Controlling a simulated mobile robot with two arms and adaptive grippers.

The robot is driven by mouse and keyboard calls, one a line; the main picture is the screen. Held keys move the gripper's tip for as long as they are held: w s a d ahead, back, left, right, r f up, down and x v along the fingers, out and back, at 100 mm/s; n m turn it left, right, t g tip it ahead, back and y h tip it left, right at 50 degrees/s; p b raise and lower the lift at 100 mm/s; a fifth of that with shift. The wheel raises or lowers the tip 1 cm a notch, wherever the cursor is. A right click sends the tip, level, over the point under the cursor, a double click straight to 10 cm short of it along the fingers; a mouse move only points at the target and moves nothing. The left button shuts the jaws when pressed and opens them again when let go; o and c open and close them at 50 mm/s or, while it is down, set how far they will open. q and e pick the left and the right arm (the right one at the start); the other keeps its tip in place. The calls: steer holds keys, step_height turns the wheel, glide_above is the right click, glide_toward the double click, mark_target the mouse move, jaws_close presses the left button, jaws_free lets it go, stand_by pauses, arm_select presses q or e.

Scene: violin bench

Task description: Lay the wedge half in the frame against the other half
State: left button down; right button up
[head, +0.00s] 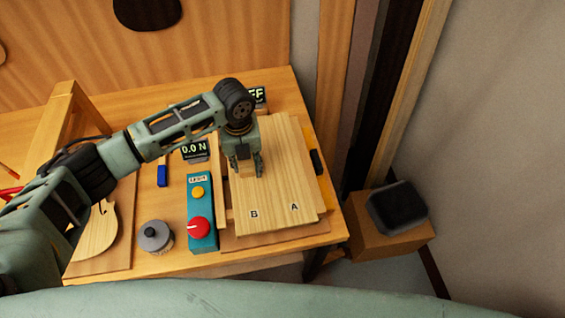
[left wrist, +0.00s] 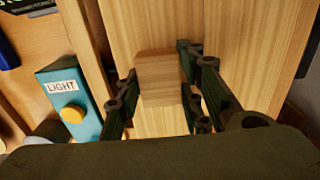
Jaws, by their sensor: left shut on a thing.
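The wedge half marked B (head: 250,198) lies on the left of the wooden frame (head: 317,232). The wedge half marked A (head: 293,170) lies to its right, and the two look side by side; I cannot tell whether their edges touch. My left gripper (head: 246,173) points down over half B. In the left wrist view its fingers (left wrist: 160,82) are shut on a small wooden block (left wrist: 158,70) that stands out on half B (left wrist: 140,22). The gripper hides part of half B. My right gripper is not in view.
A teal control box (head: 201,210) with a red knob and yellow button stands left of the frame. A grey round device (head: 155,237), a force display (head: 194,151) and a blue-handled tool (head: 163,175) are further left. A dark object (head: 317,162) lies at the right.

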arm_select(q)
steer(key=shift+d+r, duration=0.1)
steer(key=shift+d, duration=0.05)
steer(key=c, duration=1.1)
jaws_free()
steer(key=shift+d, duration=0.1)
step_height(320, 180, up, 12)
